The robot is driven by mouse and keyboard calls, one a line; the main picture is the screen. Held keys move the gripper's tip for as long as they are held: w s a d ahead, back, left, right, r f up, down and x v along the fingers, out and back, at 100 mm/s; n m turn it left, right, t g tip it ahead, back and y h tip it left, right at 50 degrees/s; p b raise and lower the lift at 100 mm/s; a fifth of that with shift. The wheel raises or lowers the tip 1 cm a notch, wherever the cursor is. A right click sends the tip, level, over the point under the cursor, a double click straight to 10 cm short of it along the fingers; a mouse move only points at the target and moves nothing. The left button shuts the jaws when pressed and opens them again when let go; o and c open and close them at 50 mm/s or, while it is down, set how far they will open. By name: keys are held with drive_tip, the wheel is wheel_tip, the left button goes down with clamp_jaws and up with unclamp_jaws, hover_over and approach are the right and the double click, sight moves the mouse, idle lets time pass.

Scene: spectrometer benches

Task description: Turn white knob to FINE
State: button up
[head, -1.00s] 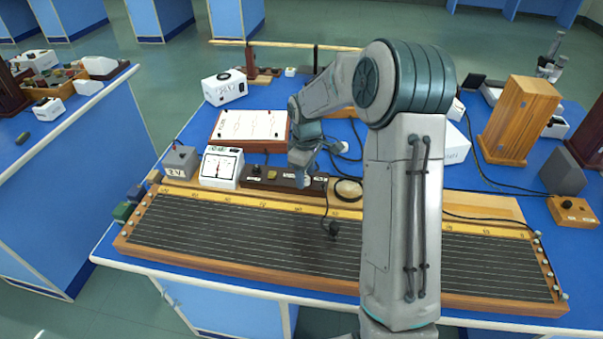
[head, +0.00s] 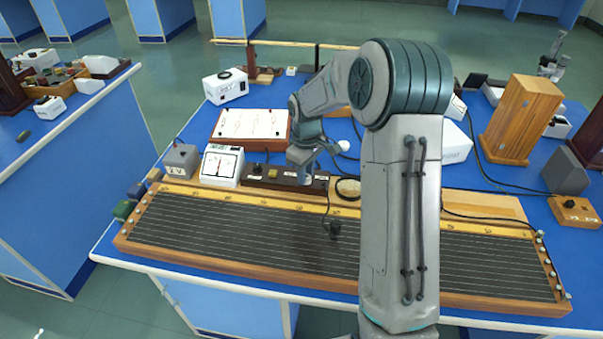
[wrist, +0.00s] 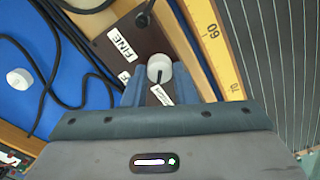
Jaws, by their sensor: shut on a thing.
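The white knob (wrist: 159,66) shows in the wrist view on a dark brown panel (wrist: 150,42), between the two blue fingers of my gripper (wrist: 160,86). My gripper is shut on the knob. A white label reading FINE (wrist: 119,40) lies up and left of the knob. A second label (wrist: 161,94) lies just below the knob, and another is partly hidden by the left finger. I cannot tell which label the knob points to. In the head view my gripper (head: 303,177) is down at the dark brown box (head: 262,184); the knob is hidden there.
A wooden board with several wires and a yellow scale (head: 250,207) lies in front of the box. A white meter (head: 222,165) and a grey 2V block (head: 181,160) stand to the left. Black cables (wrist: 75,55) lie on the blue bench beside the panel.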

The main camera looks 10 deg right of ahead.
drive_tip(key=m+b, duration=0.1)
drive_tip(key=m, duration=0.2)
drive_tip(key=shift+w+d+m, duration=0.1)
drive_tip(key=shift+m, duration=0.3)
drive_tip(key=m, duration=0.3)
drive_tip(key=shift+m+b, duration=0.3)
drive_tip(key=shift+b, duration=0.1)
drive_tip(key=m, duration=0.6)
drive_tip(key=shift+r, duration=0.15)
drive_tip(key=m, duration=0.4)
drive_tip(key=shift+m, duration=0.4)
drive_tip(key=shift+m+p, duration=0.3)
drive_tip(key=shift+m, duration=1.6)
drive_tip(key=shift+a, duration=0.2)
